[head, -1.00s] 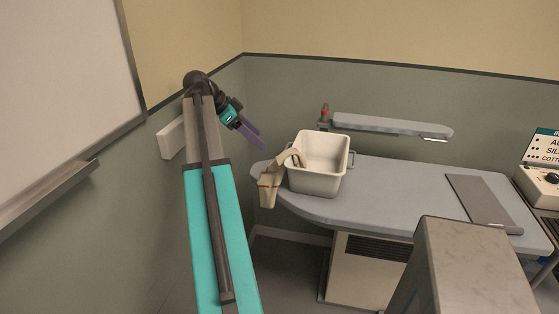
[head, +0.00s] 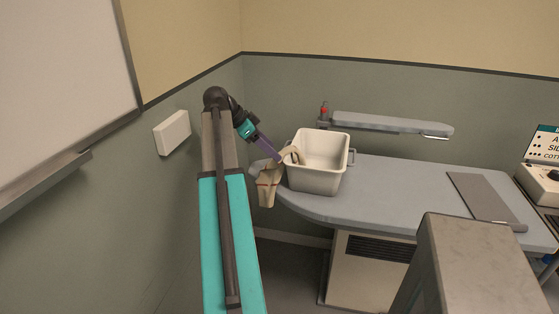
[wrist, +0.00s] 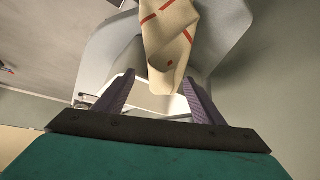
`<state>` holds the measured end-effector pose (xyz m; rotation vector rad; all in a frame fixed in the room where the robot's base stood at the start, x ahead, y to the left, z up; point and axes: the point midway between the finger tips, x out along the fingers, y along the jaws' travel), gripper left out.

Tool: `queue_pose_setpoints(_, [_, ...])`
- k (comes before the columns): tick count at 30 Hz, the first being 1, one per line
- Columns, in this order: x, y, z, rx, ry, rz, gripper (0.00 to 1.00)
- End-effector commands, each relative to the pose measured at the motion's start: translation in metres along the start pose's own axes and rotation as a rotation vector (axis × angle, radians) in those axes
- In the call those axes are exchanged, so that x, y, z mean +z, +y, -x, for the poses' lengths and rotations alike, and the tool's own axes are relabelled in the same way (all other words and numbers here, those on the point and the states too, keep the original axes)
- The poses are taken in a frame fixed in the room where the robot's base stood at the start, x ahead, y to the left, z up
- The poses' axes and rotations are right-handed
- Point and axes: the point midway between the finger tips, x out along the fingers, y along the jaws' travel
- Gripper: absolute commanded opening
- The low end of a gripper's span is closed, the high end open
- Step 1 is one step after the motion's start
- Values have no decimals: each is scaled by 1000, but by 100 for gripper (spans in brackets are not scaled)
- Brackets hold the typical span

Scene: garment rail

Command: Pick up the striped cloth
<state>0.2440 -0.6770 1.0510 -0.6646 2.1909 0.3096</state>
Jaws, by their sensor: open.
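The striped cloth (head: 268,185) is cream with thin red stripes. It hangs over the left rim of a white tub and down past the edge of the grey table in the head view. In the wrist view the cloth (wrist: 171,40) is at the top centre, just beyond and between the fingers. My gripper (head: 273,153) is at the cloth's upper part near the tub rim. In the wrist view my gripper (wrist: 158,95) has its two purple fingers apart, with nothing clearly held between them. Whether the fingers touch the cloth is not clear.
The white tub (head: 315,182) stands on the grey ironing table (head: 390,200). A narrow padded arm (head: 390,123) is above the table at the back. A grey flat pad (head: 480,197) lies at the right. A wall box (head: 172,133) is on the left wall.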

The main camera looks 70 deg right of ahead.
Motion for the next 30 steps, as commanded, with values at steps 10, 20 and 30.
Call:
queue_pose_setpoints(10, [0,0,-12,0,0,0,62])
queue_pose_setpoints(20, [0,0,-12,-1,0,1,62])
queue_pose_setpoints(30, [1,0,-15,-1,0,1,52])
